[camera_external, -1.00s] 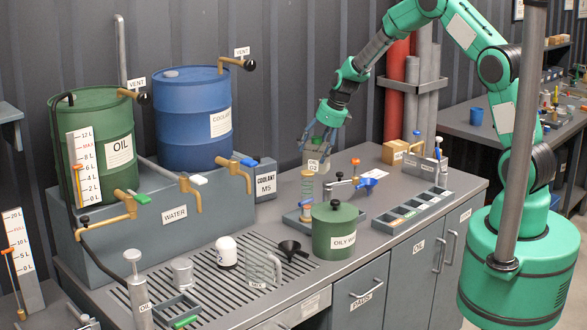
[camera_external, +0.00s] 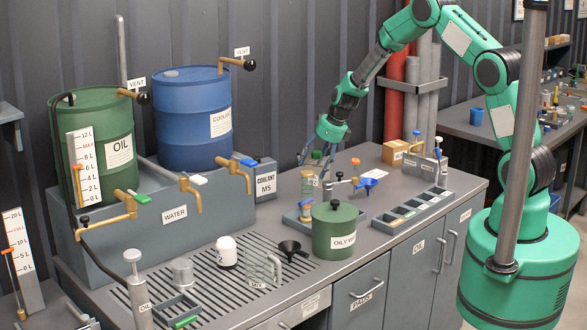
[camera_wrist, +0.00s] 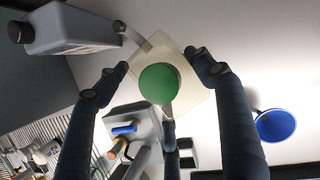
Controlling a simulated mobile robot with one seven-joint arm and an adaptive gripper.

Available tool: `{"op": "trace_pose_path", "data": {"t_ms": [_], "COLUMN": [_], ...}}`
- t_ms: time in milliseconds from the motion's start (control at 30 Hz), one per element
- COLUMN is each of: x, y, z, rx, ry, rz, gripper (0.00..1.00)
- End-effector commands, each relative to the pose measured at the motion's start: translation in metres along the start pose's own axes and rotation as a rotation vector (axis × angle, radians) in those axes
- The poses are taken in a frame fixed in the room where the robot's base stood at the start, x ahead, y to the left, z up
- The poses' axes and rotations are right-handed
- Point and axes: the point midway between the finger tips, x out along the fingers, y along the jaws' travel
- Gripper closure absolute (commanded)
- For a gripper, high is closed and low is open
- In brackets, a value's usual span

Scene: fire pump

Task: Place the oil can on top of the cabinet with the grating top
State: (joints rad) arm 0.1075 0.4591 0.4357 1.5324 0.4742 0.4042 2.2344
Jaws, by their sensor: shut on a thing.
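My gripper (camera_external: 316,157) is low over the back middle of the bench. In the wrist view its fingers (camera_wrist: 160,72) close around a pale, square-topped can with a round green cap (camera_wrist: 158,84), which I take to be the oil can. No label on it is readable now.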

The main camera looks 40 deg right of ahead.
Motion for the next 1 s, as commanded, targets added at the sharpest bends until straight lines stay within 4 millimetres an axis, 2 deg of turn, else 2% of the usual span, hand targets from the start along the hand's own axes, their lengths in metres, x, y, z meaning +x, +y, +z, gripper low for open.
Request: {"op": "trace_pose_path", "data": {"t_ms": [300, 800, 833, 900, 933, 1000], "x": [0.036, 0.042, 0.043, 0.042, 0.042, 0.042], "y": [0.0, 0.0, 0.0, 0.0, 0.0, 0.0], "z": [-0.015, -0.018, -0.018, -0.018, -0.018, -0.018], "rx": [0.0, 0.0, 0.0, 0.0, 0.0, 0.0], "ry": [0.0, 0.001, 0.001, 0.001, 0.001, 0.001], "rz": [0.0, 0.0, 0.001, 0.0, 0.0, 0.0], "gripper": [0.6, 0.6, 0.31, 0.17, 0.14, 0.14]}}
